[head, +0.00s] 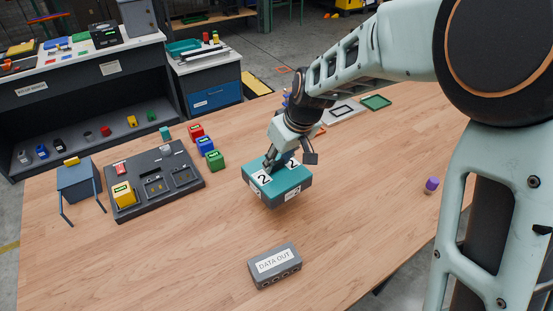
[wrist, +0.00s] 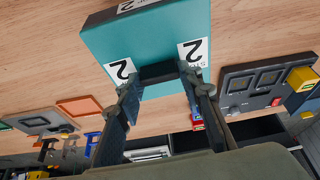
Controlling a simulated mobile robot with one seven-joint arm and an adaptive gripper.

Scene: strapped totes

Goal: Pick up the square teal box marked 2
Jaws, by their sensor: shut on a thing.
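The square teal box (head: 297,179) with white labels marked 2 and a grey lower part is near the middle of the wooden table in the head view. It also fills the upper middle of the wrist view (wrist: 150,42). My gripper (head: 275,164) is over the top of the box. In the wrist view its fingers (wrist: 160,78) are shut on the dark strap or handle (wrist: 158,71) across the box's top. The fingers partly hide the box's top in the head view. I cannot tell whether the box's underside touches the table.
A grey DATA OUT block (head: 274,265) lies in front of the box. Red, blue and green cubes (head: 205,145) stand left of it, beside a dark panel board (head: 185,176) with a yellow block (head: 123,195). A purple cylinder (head: 432,184) stands right. Table between is clear.

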